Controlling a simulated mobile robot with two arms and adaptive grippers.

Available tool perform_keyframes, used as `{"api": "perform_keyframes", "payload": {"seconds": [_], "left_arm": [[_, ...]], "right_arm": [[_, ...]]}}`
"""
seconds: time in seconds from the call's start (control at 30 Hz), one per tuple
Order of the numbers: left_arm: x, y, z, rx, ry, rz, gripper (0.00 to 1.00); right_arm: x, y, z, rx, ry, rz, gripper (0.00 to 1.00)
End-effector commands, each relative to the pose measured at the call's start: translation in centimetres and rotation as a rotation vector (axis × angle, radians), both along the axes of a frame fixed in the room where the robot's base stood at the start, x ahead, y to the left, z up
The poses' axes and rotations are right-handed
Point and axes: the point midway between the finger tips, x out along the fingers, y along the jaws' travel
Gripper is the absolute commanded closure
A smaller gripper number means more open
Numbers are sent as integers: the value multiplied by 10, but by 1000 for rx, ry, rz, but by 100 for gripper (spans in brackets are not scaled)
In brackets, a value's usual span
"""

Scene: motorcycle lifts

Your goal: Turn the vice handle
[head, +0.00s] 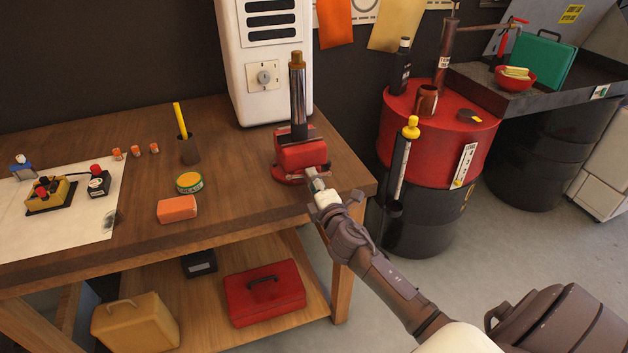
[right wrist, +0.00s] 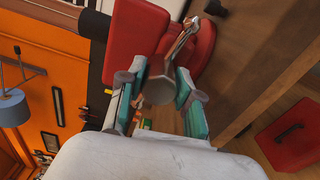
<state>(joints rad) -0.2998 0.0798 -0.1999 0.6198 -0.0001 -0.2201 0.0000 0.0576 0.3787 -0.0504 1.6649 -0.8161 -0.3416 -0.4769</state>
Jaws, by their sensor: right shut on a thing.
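The red vice (head: 300,155) stands near the front right corner of the wooden workbench, with a dark metal cylinder (head: 298,100) upright in its jaws. My right gripper (head: 317,183) is at the front of the vice, shut on the vice handle (head: 323,171). In the right wrist view, the teal finger pads of my right gripper (right wrist: 158,100) lie on both sides of the handle's round grey hub (right wrist: 158,88). The handle's coppery bar (right wrist: 183,38) slants up from there beside the red vice body (right wrist: 130,35). The fingers partly hide the hub. My left gripper is not in view.
On the workbench (head: 240,205) lie an orange block (head: 177,209), a green-and-yellow tin (head: 189,182) and a pencil holder (head: 190,150). A white cabinet (head: 265,85) stands behind the vice. A red-topped drum (head: 440,125) stands to the right. A red toolbox (head: 264,293) sits on the lower shelf.

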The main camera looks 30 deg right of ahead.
Motion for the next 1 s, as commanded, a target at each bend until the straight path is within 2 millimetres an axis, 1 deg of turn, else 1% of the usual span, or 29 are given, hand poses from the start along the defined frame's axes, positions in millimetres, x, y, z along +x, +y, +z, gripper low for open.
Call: {"api": "perform_keyframes", "payload": {"seconds": [0.03,0.47,1.0], "left_arm": [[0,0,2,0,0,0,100],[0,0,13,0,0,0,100],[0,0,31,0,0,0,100]], "right_arm": [[1,-1,4,-47,6,0,100],[2,-1,6,-445,99,-2,100],[2,-1,9,-924,213,-6,100]]}}
